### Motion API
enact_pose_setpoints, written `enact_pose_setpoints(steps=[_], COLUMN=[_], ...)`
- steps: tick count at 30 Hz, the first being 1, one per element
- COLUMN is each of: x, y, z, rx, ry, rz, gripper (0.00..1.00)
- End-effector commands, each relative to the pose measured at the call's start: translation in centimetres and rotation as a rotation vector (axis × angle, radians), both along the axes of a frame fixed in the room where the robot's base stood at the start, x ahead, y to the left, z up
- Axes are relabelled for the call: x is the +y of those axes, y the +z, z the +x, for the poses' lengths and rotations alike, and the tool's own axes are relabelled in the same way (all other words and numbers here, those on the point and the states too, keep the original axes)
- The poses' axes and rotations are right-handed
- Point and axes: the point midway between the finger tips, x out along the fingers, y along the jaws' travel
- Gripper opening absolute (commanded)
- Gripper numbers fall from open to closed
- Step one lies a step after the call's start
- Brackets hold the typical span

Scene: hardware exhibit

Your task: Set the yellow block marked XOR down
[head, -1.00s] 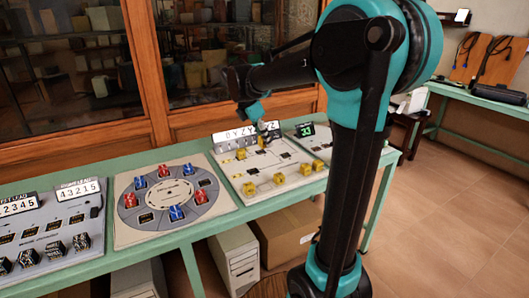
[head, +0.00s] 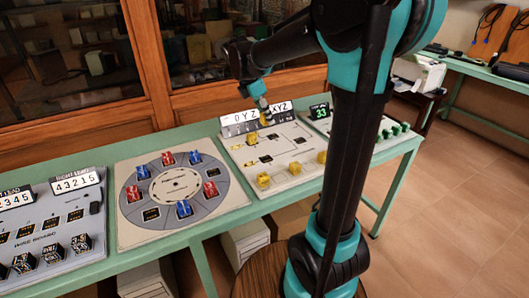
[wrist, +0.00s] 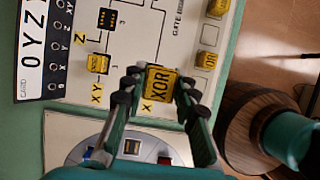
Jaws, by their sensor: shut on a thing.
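My gripper (wrist: 157,88) has its two fingers on either side of a yellow block marked XOR (wrist: 160,84), shut on it. In the wrist view the block is over the edge of the light gate board (wrist: 150,55), beside a yellow "X" label. I cannot tell whether it touches the board. In the head view my gripper (head: 264,108) points down over the back part of the gate board (head: 280,142), with a bit of yellow at its tip. Another yellow block (wrist: 98,63) sits on the board by the "XY" label.
More yellow blocks (head: 264,180) sit along the board's front edge. A dial board (head: 160,218) with red and blue blocks is to the left. A board with green pieces (head: 388,132) is to the right. A card stand (head: 240,120) rises behind my gripper.

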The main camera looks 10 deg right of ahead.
Motion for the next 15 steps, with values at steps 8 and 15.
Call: enact_pose_setpoints(steps=[8, 15], x=[0.0, 0.0], y=[-7.0, -11.3], z=[0.1, 0.1], rx=[0.0, 0.0], ry=[0.0, 0.0], rz=[0.0, 0.0], gripper=[0.02, 0.02])
